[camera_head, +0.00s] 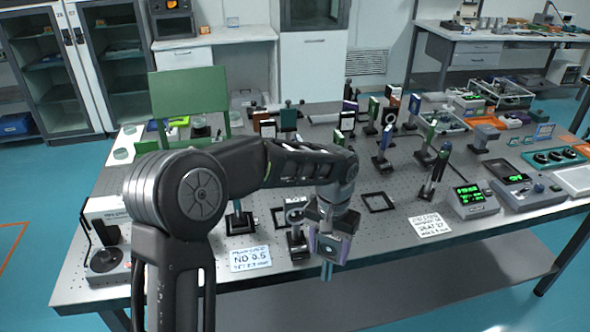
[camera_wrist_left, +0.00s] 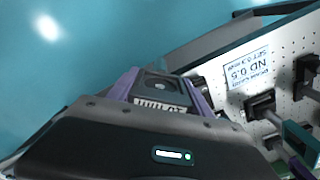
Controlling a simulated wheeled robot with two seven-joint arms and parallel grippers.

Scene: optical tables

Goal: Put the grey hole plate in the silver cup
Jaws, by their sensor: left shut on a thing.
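My left gripper (camera_head: 330,246) is at the front edge of the optical table, pointing down. It is shut on a dark grey plate with a round hole, taken as the grey hole plate (camera_wrist_left: 160,86). In the left wrist view the plate sits between two purple sides and has a white label with dark lettering. In the head view the gripper mostly hides the plate. I cannot pick out the silver cup for certain in either view. My right gripper is not in view.
The perforated table (camera_head: 400,245) holds several optic mounts on posts. A card reading ND 0.5 (camera_head: 250,258) lies left of my gripper, and another card (camera_head: 430,225) lies right. A meter with green digits (camera_head: 470,198) stands at the right.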

